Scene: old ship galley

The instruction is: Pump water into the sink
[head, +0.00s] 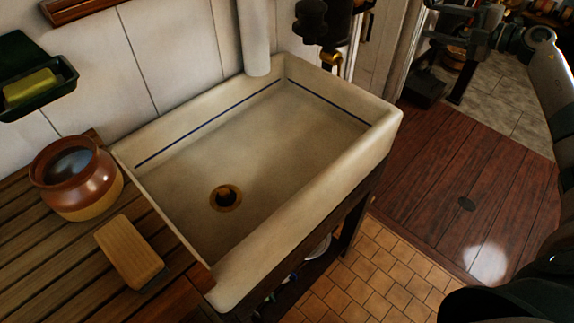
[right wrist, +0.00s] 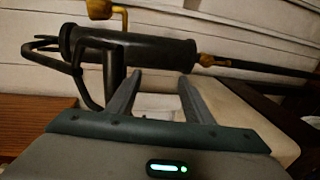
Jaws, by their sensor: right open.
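The pale sink (head: 345,165) with a blue line and a brass drain (head: 226,197) fills the middle of the head view, and no water shows in it. The dark pump (head: 325,22) is at its back, cut off by the top edge. The right wrist view shows the dark pump cylinder (right wrist: 150,50), lying sideways in that picture, with a curved dark bracket or handle (right wrist: 55,60) and brass fittings (right wrist: 207,60). My right gripper (head: 428,26) is open and empty, right of the pump; its fingers (right wrist: 159,78) point at the cylinder. Contact is unclear. My left gripper is out of view.
A wooden counter (head: 60,270) left of the sink bears a brown pot (head: 76,178) and a wooden block or brush (head: 130,252). A green soap dish (head: 38,88) hangs on the wall. A white pipe (head: 254,35) stands behind the sink.

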